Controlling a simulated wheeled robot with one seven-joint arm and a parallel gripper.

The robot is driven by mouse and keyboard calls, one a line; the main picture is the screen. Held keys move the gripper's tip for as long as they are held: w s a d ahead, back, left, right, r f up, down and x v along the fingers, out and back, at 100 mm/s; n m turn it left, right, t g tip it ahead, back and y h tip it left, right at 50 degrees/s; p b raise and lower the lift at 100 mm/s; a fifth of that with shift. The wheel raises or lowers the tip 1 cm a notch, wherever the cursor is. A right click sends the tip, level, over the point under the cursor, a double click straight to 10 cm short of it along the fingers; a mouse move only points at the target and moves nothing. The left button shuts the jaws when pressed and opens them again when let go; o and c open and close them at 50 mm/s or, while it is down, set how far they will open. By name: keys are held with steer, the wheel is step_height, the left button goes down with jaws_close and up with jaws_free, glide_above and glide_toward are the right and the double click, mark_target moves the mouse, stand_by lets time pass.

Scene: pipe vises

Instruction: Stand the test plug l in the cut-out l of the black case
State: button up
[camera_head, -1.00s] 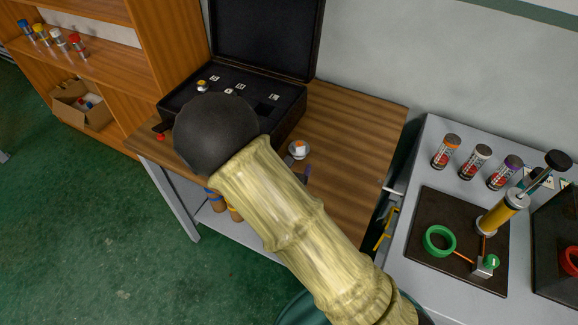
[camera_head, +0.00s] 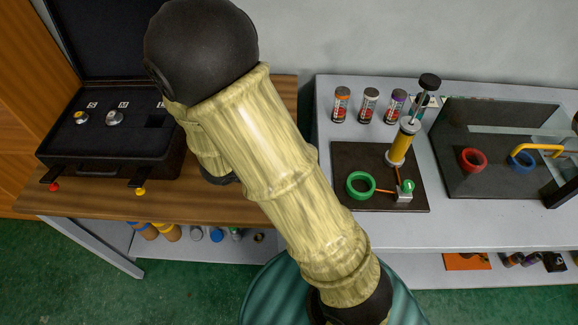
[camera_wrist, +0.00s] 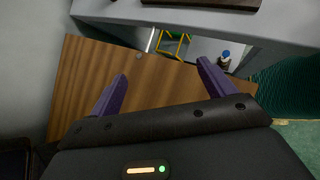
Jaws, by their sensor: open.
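The black case (camera_head: 110,163) stands open on the wooden table at the left of the head view. I cannot make out the test plug l; my arm hides part of the table. My gripper (camera_wrist: 162,70) shows in the wrist view with two purple fingers wide apart, empty, above bare wood. It is hidden in the head view.
The wooden table (camera_head: 230,207) has bare room at its front. A grey bench (camera_head: 450,232) at the right carries capped jars, a dark plate with a yellow pump and green ring, and a dark stand. A tiny grey spot (camera_wrist: 139,56) lies near the wood's edge in the wrist view.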

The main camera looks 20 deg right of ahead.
steer(key=s+r+m+g+y, duration=0.1)
steer(key=s+r+m+y, duration=0.5)
steer(key=m, duration=1.2)
steer(key=shift+s+d+r+y, duration=0.3)
steer(key=shift+s+d+y, duration=0.1)
steer(key=shift+y, duration=0.7)
